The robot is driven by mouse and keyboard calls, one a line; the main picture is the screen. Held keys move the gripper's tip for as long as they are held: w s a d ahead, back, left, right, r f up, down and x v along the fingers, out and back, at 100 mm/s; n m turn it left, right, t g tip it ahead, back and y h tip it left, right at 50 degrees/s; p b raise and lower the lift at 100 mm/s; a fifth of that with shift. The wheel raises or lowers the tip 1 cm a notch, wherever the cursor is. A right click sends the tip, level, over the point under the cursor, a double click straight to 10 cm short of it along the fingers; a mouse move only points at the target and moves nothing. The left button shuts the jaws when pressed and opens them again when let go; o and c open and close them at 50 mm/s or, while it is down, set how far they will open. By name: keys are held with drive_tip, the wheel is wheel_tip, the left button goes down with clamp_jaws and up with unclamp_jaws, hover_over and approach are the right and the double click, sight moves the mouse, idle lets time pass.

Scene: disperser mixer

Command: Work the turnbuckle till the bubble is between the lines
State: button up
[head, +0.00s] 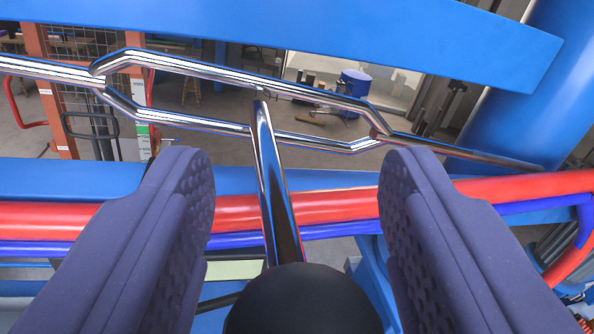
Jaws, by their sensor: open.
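The turnbuckle (320,98) is a chrome open frame of two bent bars, with a rod running out at each end. It lies across the upper part of the head view, sloping down to the right. A chrome lever (273,178) runs from its middle toward me and ends in a black round knob (302,305). My gripper (300,185) is open, with one dark ridged finger on each side of the lever. The knob sits low between the fingers, and I see a gap on both sides. No bubble or level lines show in this view.
A blue beam (370,35) crosses above the turnbuckle and meets a blue column (525,85) at the right. Red (330,205) and dark blue hoses run across behind the lever. An orange frame with mesh and a blue drum (355,80) stand in the background.

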clamp_jaws()
drive_tip(key=r+g+p, duration=0.1)
drive_tip(key=g+p, duration=0.1)
drive_tip(key=p, duration=0.4)
drive_tip(key=w+r+n+g+p, duration=0.1)
drive_tip(key=r+g+p, duration=0.1)
drive_tip(key=p, duration=0.4)
drive_tip(key=shift+d+r+g, duration=0.1)
drive_tip(key=shift+g, duration=0.3)
drive_tip(key=shift+s, duration=0.1)
unclamp_jaws()
